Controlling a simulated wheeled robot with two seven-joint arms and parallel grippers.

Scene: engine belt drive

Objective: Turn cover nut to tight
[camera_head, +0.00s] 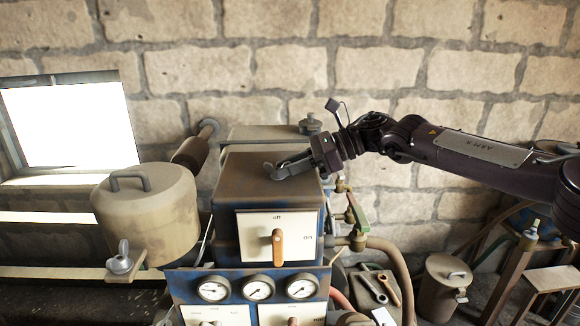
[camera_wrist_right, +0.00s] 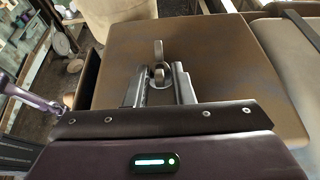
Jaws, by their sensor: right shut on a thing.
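The cover nut is a grey metal wing nut (camera_wrist_right: 158,50) on the brown top of a box-shaped cover (camera_head: 250,178). In the head view only a bit of it shows at the fingertips. My right gripper (camera_head: 285,168) reaches in from the right, low over the cover top, with the nut between its fingers. In the right wrist view its two fingers (camera_wrist_right: 159,88) are closed in on the nut's near part, and one wing sticks out beyond them. A purple part of what looks like my left arm shows at that view's left edge; its jaws are too small to read.
A beige drum (camera_head: 147,215) with a handle stands left, with another wing nut (camera_head: 121,262) beside it. The cover's front carries an orange-handled switch (camera_head: 279,248) above several gauges (camera_head: 258,288). Pipes and valves (camera_head: 355,238) stand right. A stone wall is behind.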

